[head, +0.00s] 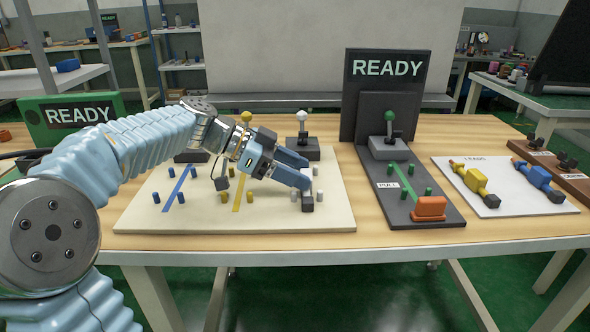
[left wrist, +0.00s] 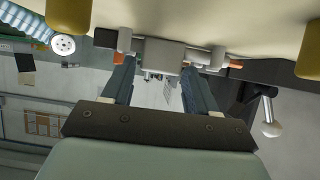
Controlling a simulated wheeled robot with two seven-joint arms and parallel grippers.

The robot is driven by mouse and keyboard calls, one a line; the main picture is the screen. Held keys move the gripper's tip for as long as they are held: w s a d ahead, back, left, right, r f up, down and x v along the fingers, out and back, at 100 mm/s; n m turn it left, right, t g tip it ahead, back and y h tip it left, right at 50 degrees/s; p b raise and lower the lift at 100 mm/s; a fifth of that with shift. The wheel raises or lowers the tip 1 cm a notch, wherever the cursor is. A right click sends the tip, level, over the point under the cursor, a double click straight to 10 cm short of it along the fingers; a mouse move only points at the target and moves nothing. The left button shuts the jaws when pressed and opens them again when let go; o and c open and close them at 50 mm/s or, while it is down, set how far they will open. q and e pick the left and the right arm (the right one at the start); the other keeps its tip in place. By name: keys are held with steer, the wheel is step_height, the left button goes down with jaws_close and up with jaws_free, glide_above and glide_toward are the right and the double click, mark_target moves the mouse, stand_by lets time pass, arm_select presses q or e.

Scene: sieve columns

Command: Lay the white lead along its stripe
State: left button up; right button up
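The white lead shows in the left wrist view with a pale block-shaped body (left wrist: 160,56), round parts on both sides and an orange tip. In the head view most of it is hidden behind my left gripper (head: 300,170); only a dark end block (head: 308,206) shows near the board's front right. My left gripper's fingers (left wrist: 160,75) sit snugly on either side of the body, low over the pale board (head: 145,216). The white stripe is hidden. A white-topped post (head: 302,117) stands behind. My right gripper is not in view.
The board also has a blue stripe (head: 177,188), a yellow stripe (head: 239,192) and several short pegs. A black READY panel with a green-knobbed lever (head: 389,118) stands to the right. A white mat (head: 515,208) holds a yellow lead (head: 474,179) and a blue lead (head: 538,178).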

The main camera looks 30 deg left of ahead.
arm_select(q)
steer(key=shift+o, duration=1)
steer(key=shift+r, duration=0.25)
steer(key=v, duration=1.2)
steer(key=shift+f, duration=0.15)
